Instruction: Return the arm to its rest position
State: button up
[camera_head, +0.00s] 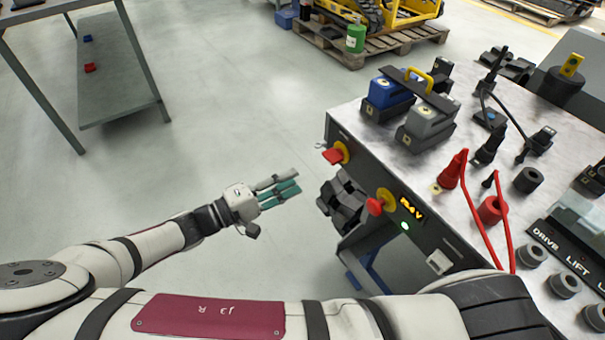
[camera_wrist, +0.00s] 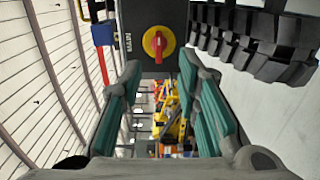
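My gripper (camera_head: 290,186) is held out over the floor in the head view, to the left of the control console's front. Its teal-padded fingers point right, toward the console. In the wrist view, the two fingers of my gripper (camera_wrist: 165,110) stand well apart with nothing held between them. My white arm (camera_head: 145,250) is bent, with its links crossing the lower part of the head view.
The console (camera_head: 450,240) carries red knobs, blue and grey battery-like blocks (camera_head: 388,92) and red cables. A red rotary switch (camera_wrist: 158,43) shows ahead in the wrist view. Black tracks (camera_head: 343,203) sit beside the console. A metal table (camera_head: 120,70) stands back left. Open floor lies between.

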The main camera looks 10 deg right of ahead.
jog(key=shift+s+a, duration=0.15)
jog(key=shift+a, duration=0.25)
jog(key=s+d+r+m+g+y, duration=0.4)
jog(key=s+d+r+g+y, duration=0.6)
jog(key=s+r+y, duration=0.3)
jog(key=s+d+r+t+y, duration=0.3)
jog(key=s+r+t+y, duration=0.15)
jog(key=s+r, duration=0.8)
notch_tip(320, 180, up, 17)
jog(key=s+t+p, duration=0.1)
jog(key=t+p, duration=0.3)
jog(key=p, duration=1.3)
jog(key=shift+s+a, duration=0.15)
jog(key=shift+a, duration=0.05)
